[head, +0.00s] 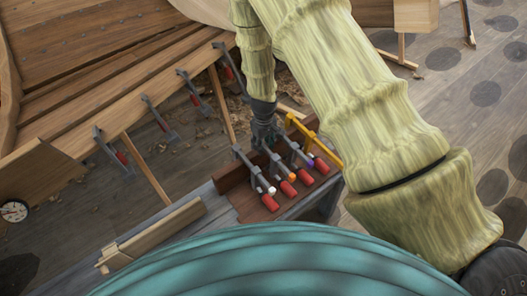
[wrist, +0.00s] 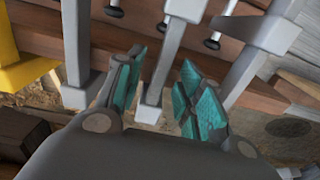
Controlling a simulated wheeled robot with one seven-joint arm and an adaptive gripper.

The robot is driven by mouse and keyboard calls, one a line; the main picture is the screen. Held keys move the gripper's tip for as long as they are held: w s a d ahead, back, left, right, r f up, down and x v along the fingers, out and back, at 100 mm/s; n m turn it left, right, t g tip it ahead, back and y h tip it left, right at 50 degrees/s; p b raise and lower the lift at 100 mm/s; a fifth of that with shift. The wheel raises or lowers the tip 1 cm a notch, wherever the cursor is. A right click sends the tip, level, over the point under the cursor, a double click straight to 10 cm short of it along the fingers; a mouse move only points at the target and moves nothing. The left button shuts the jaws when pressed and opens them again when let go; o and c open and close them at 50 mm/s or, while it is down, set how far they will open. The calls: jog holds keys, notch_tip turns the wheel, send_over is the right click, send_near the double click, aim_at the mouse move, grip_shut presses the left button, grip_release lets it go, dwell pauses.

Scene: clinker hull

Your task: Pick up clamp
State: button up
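Several grey bar clamps with red handles (head: 270,202) lie side by side on a reddish-brown board, and a yellow clamp (head: 303,128) is at their right. My gripper (head: 265,132) points down at the far ends of the grey clamps; the arm partly hides it. In the wrist view my gripper (wrist: 162,70) is open, with teal pads apart. A grey clamp bar (wrist: 160,85) shows between the fingers; I cannot tell whether they touch it. Other grey clamps are on the left (wrist: 75,45) and right (wrist: 255,55), and the yellow clamp (wrist: 20,70) is at far left.
The board (head: 245,205) rests on a grey bench. A pale wooden piece (head: 155,235) lies on the bench at left. More clamps (head: 155,117) hang along the hull's plank edge, with slanted props (head: 145,170) below. Open floor (head: 460,100) is at right.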

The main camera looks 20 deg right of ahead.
jog(key=shift+c, duration=0.3)
grip_shut()
jog(key=shift+r, duration=0.1)
